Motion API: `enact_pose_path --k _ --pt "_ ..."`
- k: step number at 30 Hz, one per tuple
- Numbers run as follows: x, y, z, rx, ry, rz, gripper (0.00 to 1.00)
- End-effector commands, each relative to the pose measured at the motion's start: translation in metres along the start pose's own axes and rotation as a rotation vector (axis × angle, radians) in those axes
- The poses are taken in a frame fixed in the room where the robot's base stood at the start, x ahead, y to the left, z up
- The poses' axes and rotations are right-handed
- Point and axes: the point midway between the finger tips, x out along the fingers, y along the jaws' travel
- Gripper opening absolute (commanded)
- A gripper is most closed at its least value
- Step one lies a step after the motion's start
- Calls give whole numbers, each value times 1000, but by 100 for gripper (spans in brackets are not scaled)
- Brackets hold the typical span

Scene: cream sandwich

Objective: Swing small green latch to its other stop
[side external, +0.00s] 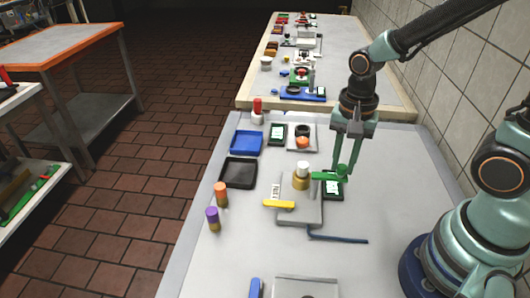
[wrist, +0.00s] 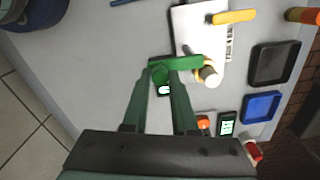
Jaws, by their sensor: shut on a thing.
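The green latch (side external: 325,176) is a flat bar with a round upright knob at its right end, in the side view. In the wrist view the latch (wrist: 185,62) lies across the edge of the grey plate, with its knob (wrist: 159,76) at the left. My gripper (side external: 344,169) reaches down from above and is shut on the knob; its fingertips (wrist: 167,76) also show in the wrist view and hide part of it. The bar points left in the side view, close to a brass post with a white cap (side external: 302,169). I cannot tell whether they touch.
A yellow bar (side external: 279,204) lies on the grey plate (side external: 298,215). A small dark display (side external: 333,190) is beside the latch. Blue (side external: 247,143) and black (side external: 238,172) trays stand at the left. Orange (side external: 221,194) and purple (side external: 213,218) capped cylinders stand near the left edge.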

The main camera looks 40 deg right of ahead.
Motion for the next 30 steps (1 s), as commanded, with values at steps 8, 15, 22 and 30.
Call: enact_pose_path --k 8,15,22,30 --pt "-1 0 0 -3 0 0 56" --pt "0 0 0 -3 0 1 56" --pt "-12 -1 0 -3 1 -3 56" --pt "-64 -2 0 -3 3 -7 56"
